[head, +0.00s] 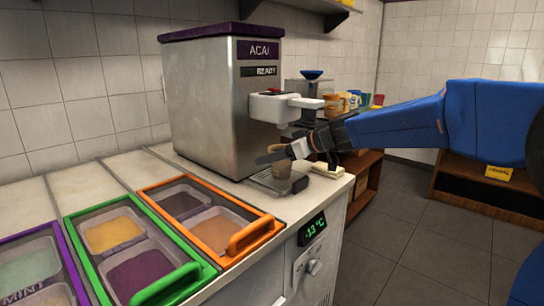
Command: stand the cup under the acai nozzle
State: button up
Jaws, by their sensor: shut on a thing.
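The acai machine (215,105) stands on the counter, with a purple top and signs reading ACAI and READY. Its white nozzle block (275,108) sticks out from the front right side. A small brown cup (283,173) is upright below the nozzle block, at the drip tray (265,181). My gripper (281,155) reaches in from the right and is shut on the cup near its rim. The fingers hide part of the cup. I cannot tell whether its base touches the tray.
Topping bins with orange (217,231), green (135,246) and purple (45,268) frames fill the near left of the counter. A light block (327,170) lies right of the tray. Wooden shelving (361,175) stands behind.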

jog(key=shift+f, duration=0.1)
jog(key=o, duration=1.1)
jog(key=v, duration=1.2)
jog(key=shift+d, duration=0.1)
jog(key=s+d+f+m+h, duration=0.3)
jog(key=s+d+f, duration=0.4)
jog(key=s, duration=0.5)
jog(key=s+d+f+m+h, duration=0.4)
jog(key=s+d+f, duration=0.4)
jog(key=s, duration=0.3)
jog(key=s+d+f+m+g+h, duration=0.1)
jog(key=s+d+f+m+h, duration=0.3)
jog(key=s+d+f, duration=0.4)
jog(key=s+d+m, duration=0.1)
jog(key=s, duration=0.3)
jog(key=shift+s+d+m, duration=0.3)
jog(key=shift+d+m, duration=0.1)
